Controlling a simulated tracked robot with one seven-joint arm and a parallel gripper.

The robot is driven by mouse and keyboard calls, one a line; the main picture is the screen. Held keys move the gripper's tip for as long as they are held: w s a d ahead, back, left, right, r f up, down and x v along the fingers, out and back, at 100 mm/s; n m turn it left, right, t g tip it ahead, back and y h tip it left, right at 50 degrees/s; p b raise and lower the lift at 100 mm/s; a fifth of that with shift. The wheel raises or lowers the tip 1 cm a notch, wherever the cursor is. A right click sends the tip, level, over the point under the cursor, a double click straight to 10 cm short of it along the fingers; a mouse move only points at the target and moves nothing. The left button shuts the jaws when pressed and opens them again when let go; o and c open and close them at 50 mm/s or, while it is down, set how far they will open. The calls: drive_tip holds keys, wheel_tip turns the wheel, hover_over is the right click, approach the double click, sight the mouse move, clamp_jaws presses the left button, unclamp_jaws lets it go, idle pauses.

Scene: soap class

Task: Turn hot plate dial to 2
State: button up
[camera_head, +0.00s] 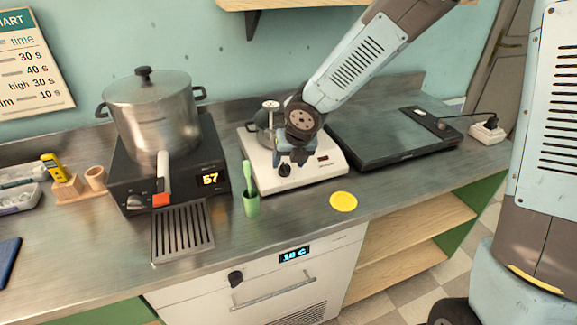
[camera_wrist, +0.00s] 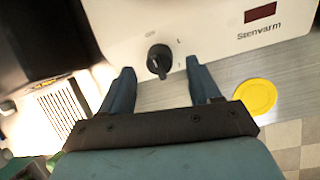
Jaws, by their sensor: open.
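The white hot plate (camera_head: 310,172) stands mid-counter, with a small dark display on its front. Its black dial (camera_head: 285,170) sits low on the front face. In the wrist view the dial (camera_wrist: 159,60) is near the middle, beyond and between my fingertips, with faint marks around it; its exact setting is too small to read. My gripper (camera_wrist: 158,72) is open and empty, one finger to each side of the dial's line and apart from it. In the head view my gripper (camera_head: 292,158) hangs just above the dial. A small pot (camera_head: 262,138) on the plate is partly hidden behind my arm.
A black heater (camera_head: 124,190) with a large steel pot (camera_head: 152,112) and a "57" display stands left. A yellow disc (camera_head: 343,202) lies in front. A flat black device (camera_head: 395,140) is right.

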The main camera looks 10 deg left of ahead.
sight(287, 165)
drive_tip(key=shift+x, duration=1.65)
drive_tip(key=c, duration=1)
